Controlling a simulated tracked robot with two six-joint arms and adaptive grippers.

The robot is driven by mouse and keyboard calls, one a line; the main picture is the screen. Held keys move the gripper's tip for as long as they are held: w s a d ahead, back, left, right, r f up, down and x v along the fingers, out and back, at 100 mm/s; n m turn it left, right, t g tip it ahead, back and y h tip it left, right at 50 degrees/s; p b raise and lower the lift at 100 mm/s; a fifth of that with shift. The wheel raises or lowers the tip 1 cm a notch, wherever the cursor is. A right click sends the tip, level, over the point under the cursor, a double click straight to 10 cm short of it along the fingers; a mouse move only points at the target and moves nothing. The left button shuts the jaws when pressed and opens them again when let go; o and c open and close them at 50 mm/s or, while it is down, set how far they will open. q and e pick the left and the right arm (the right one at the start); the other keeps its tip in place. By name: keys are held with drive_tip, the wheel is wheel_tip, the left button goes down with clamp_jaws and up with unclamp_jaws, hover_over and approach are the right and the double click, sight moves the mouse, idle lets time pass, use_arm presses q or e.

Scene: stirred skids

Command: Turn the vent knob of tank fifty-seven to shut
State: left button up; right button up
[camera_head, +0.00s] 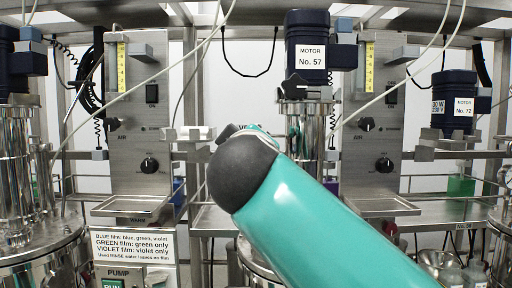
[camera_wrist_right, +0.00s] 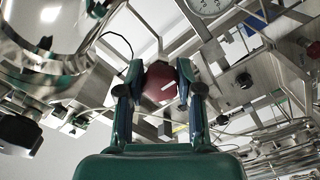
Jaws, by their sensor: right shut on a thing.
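In the right wrist view, my right gripper (camera_wrist_right: 161,78) has its two fingers on either side of a dark red round knob (camera_wrist_right: 160,86) and is shut on it. The knob carries a short pale line on its face. In the head view, the dark blue motor labelled No. 57 (camera_head: 306,28) stands over its steel tank head, right of the middle. My teal right arm crosses in front of the tank below it and hides most of it. My left gripper is not in view.
Grey panels with black knobs (camera_head: 149,165) (camera_head: 383,164) flank the tank. Motor No. 72 (camera_head: 453,104) stands at the right. A film-rule sign (camera_head: 133,246) is at lower left. In the wrist view, a dial gauge (camera_wrist_right: 209,4) and steel bars crowd close around the gripper.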

drive_tip(key=shift+w+f, duration=0.1)
drive_tip(key=shift+f, duration=0.25)
drive_tip(key=o, duration=1.2)
drive_tip(key=shift+c, duration=0.2)
drive_tip(key=shift+r, duration=0.15)
drive_tip(key=shift+r, duration=0.1)
drive_tip(key=s, duration=1.2)
